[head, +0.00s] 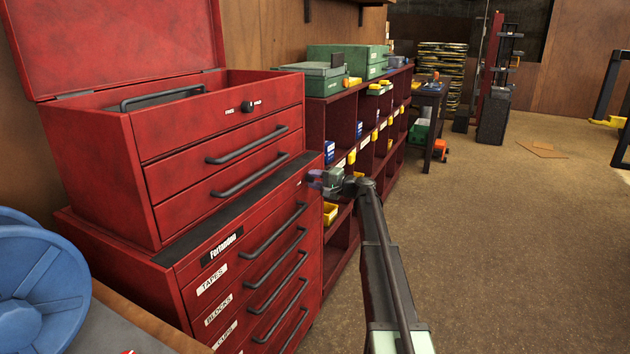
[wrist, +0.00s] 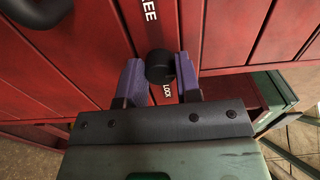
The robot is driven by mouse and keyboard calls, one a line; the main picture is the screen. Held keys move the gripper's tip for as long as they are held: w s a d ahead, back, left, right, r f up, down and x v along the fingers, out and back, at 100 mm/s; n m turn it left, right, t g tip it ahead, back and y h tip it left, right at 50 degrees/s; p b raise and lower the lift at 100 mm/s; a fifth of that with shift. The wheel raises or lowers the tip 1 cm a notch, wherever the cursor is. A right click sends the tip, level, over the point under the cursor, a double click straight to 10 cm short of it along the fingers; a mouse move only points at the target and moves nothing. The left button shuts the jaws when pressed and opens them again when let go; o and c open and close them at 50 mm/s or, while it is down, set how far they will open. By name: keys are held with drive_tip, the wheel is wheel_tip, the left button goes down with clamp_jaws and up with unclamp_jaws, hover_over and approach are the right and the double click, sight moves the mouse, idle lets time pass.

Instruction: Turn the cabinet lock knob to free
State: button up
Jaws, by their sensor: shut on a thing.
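The cabinet lock knob (wrist: 159,66) is small, round and black, on the red cabinet front in the wrist view. It sits between the two purple fingers of my gripper (wrist: 160,72), which is shut on it. White lettering ending in "EE" shows above the knob, and "LOCK" shows just below it. I cannot tell which way the knob points. In the head view my gripper (head: 316,178) is at the upper right corner of the lower red cabinet (head: 195,290). It hides the knob there.
A red tool chest (head: 180,180) with an open lid stands on the cabinet and has its own knob (head: 247,106). Cabinet drawer handles (head: 275,230) stick out left of my gripper. A red shelf (head: 345,125) with bins stands behind.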

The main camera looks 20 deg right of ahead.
drive_tip(key=o, duration=0.9)
drive_tip(key=v, duration=1.1)
drive_tip(key=shift+a, duration=0.1)
drive_tip(key=shift+f, duration=0.1)
